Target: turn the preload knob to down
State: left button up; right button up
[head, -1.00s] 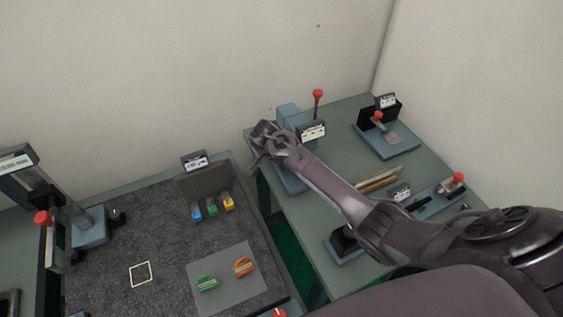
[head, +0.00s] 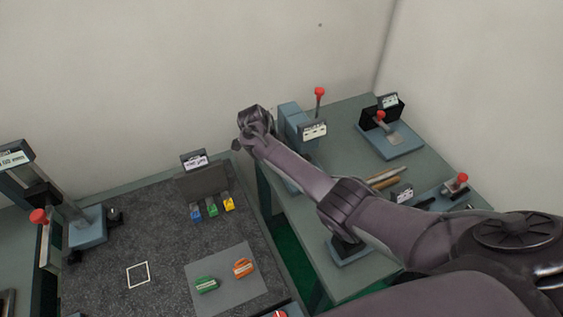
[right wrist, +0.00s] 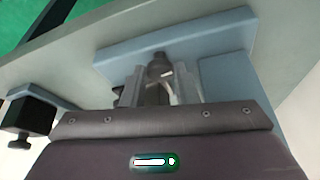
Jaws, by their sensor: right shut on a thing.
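The blue-grey chuck unit (head: 291,118) with an upright red-tipped lever (head: 319,93) and a label plate (head: 313,130) stands at the left back of the right table. My right gripper (head: 247,128) is at the left side of this unit in the head view, its fingertips hard to make out there. In the right wrist view my right gripper (right wrist: 160,88) is shut on a dark knob (right wrist: 160,66) in front of a blue-grey plate (right wrist: 190,36). The fingers hide part of the knob, and no marking on it can be read. My left gripper is not in view.
My right forearm crosses over the right table (head: 350,165). A black block (head: 380,112) on a blue base stands at the back right. The left table (head: 160,210) holds colored blocks and a grey mat (head: 228,285). A gap separates the tables.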

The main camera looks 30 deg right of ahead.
jog(key=shift+m, duration=0.6)
jog(key=shift+w+m+g+b, duration=0.1)
jog(key=shift+m+g+b, duration=0.2)
jog(key=o, duration=0.7)
jog(key=b+v, duration=0.1)
jog(key=v, duration=0.6)
jog(key=shift+r, duration=0.4)
